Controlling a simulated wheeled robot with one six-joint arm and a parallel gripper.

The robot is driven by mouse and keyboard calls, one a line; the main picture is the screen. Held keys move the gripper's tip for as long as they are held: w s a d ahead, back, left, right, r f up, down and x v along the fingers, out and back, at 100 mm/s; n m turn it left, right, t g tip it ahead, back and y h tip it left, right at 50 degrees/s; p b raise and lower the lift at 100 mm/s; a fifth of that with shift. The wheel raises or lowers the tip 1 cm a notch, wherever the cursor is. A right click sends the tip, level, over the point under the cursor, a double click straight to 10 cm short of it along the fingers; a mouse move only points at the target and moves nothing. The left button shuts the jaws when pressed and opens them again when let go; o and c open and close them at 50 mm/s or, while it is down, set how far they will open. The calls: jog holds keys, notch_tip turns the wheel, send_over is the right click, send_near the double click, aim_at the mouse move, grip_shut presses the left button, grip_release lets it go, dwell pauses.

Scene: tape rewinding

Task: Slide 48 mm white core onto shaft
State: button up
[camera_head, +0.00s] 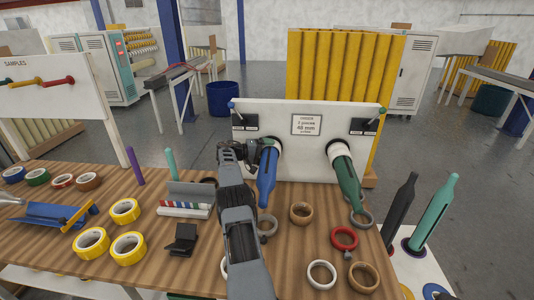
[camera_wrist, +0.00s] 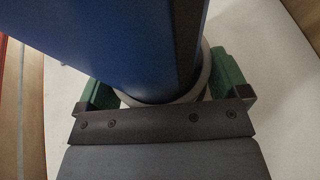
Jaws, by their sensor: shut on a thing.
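My gripper (camera_head: 262,148) is by the white board at the root of the blue shaft (camera_head: 268,180). In the wrist view its green fingers (camera_wrist: 165,85) are shut on a pale core (camera_wrist: 207,75), one finger on each side. The blue shaft (camera_wrist: 120,45) fills the upper left and passes through the core, so the core appears to sit around it. The core's far side is hidden behind the shaft, and my gripper hides most of it in the head view. How close it is to the board is hard to tell.
The white board (camera_head: 305,155) bears a 48 mm sign (camera_head: 306,125). A green shaft (camera_head: 348,180) with a white ring (camera_head: 340,147) at its root stands to the right. Loose rings, including a red one (camera_head: 345,229), lie on the wooden table. Yellow tape rolls (camera_head: 125,201) lie left.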

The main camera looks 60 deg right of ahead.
jog(key=o, duration=0.6)
jog(key=shift+c, duration=0.2)
jog(key=v, duration=1.3)
jog(key=shift+w+a+b, duration=0.25)
jog(key=shift+a+b, duration=0.05)
jog(key=shift+b, duration=0.05)
jog(key=shift+r, duration=0.2)
